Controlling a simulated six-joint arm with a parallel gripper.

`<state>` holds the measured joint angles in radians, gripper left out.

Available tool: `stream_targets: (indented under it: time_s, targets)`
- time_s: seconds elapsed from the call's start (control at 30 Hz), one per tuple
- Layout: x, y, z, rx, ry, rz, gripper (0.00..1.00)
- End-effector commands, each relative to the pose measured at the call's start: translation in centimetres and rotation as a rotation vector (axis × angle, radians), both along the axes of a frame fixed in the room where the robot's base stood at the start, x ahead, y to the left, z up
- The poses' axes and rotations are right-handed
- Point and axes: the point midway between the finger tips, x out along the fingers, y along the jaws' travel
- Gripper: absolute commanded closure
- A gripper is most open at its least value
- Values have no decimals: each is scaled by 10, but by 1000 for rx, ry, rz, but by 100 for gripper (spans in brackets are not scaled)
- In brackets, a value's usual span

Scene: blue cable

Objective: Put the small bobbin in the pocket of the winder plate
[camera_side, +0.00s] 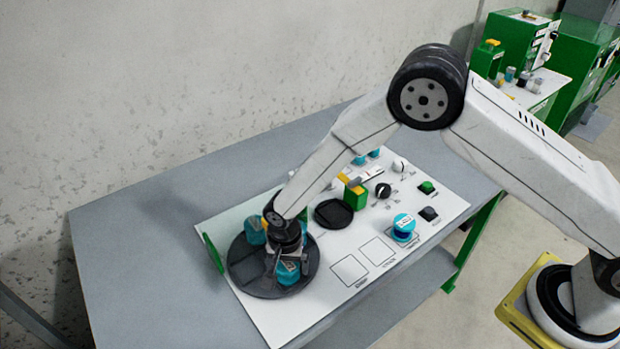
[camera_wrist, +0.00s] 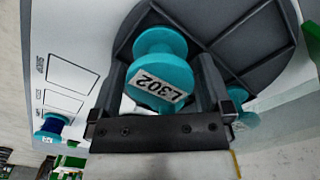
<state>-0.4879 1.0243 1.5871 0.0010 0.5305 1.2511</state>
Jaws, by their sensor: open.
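A teal bobbin labelled L302 (camera_wrist: 158,68) stands on a dark round ribbed plate (camera_wrist: 262,38). It also shows in the side view (camera_side: 288,272), partly behind my gripper (camera_side: 285,256). My gripper is open, low over the round plate (camera_side: 262,284), with a finger on either side of the L302 bobbin in the wrist view (camera_wrist: 161,75). I cannot tell whether the fingers touch it. A second teal bobbin (camera_side: 254,230) is on the same plate, partly hidden. I cannot tell which bobbin is the small one. A black piece with a squarish recess (camera_side: 333,213) lies on the white board.
A teal bobbin with blue cable and a white label (camera_side: 403,228) stands on the white board (camera_side: 315,275). A green and yellow block (camera_side: 355,196), a black knob (camera_side: 383,190) and a green button (camera_side: 427,187) stand behind it. The grey table's left side is clear.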

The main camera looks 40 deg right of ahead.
Motion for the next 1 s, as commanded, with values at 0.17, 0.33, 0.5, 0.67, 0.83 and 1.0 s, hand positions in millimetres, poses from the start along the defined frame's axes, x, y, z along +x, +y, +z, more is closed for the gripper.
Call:
stream_targets:
  time_s: [0.17, 0.33, 0.5, 0.67, 0.83, 1.0]
  targets:
    - [0, 0, -10, 1, 0, 0, 0]
    - [0, 0, -11, 1, -1, 0, 0]
    - [0, 0, -11, 1, 0, 0, 0]
    - [0, 0, -10, 1, 0, 0, 0]
    - [0, 0, -10, 1, 0, 0, 48]
    - [0, 0, -10, 1, -1, 0, 88]
